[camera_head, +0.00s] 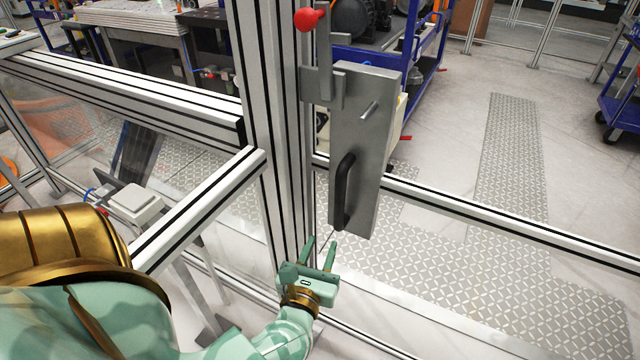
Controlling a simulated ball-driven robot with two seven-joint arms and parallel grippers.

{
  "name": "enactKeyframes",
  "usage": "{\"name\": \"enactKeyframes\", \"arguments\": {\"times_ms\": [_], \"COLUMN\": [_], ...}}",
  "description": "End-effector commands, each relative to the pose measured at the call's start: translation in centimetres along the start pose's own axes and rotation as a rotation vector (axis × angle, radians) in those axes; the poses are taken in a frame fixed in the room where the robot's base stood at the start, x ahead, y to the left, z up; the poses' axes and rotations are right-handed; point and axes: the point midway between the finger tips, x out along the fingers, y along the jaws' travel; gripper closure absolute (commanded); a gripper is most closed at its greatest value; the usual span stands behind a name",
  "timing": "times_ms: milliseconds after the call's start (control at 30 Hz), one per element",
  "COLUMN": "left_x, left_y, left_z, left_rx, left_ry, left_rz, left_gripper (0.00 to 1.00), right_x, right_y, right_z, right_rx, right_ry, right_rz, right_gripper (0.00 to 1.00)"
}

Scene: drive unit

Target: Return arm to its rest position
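My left arm comes in from the lower left, with a gold shoulder part and pale green links. My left gripper (320,252) is at the lower middle, with its two green fingers pointing up and spread apart. Nothing shows between them. It appears just below a grey metal latch plate (372,120) with a black handle (343,190). A gap in depth between fingers and plate cannot be judged. My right arm and gripper are not in view.
An aluminium post (268,110) stands right behind my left gripper, and a horizontal rail (500,219) runs to the right. Another rail (200,205) slopes toward my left arm. Beyond are a blue cart (425,60) and open floor with patterned metal plates (512,150).

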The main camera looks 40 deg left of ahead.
Motion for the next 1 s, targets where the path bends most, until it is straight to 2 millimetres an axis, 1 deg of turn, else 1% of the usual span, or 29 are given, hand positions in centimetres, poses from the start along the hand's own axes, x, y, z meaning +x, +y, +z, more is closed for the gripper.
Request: {"name": "enactKeyframes", "arguments": {"times_ms": [533, 600, 667, 767, 800, 867, 900, 967, 1000], "left_x": [0.0, -0.1, -0.1, -0.8, -1.4, -2.7, -3.9, -6.2, -8.1], "left_y": [0.0, -0.2, -0.6, -1.8, -2.4, -3.1, -3.4, -3.4, -3.2], "left_z": [-0.1, -0.7, -1.9, -6.1, -8.5, -12.7, -15.7, -20.4, -23.6], "left_rx": [0.007, 0.062, 0.178, 0.532, 0.715, 1.011, 1.214, 1.509, 1.695], "left_ry": [0.000, 0.002, 0.004, 0.012, 0.015, 0.016, 0.012, -0.005, -0.024], "left_rz": [-0.002, -0.016, -0.045, -0.149, -0.211, -0.330, -0.425, -0.587, -0.709], "left_gripper": [0.68, 0.68, 0.68, 0.68, 0.68, 0.68, 0.68, 0.68, 0.68], "right_x": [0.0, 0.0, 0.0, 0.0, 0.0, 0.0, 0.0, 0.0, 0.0], "right_y": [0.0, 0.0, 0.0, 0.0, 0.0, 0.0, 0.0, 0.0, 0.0], "right_z": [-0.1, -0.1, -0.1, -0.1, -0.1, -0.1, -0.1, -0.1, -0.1], "right_rx": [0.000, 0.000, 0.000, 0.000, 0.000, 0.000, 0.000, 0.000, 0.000], "right_ry": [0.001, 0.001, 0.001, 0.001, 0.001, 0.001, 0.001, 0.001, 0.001], "right_rz": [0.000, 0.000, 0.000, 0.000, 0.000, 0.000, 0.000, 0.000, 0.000], "right_gripper": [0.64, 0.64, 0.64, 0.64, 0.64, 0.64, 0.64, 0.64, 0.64]}}
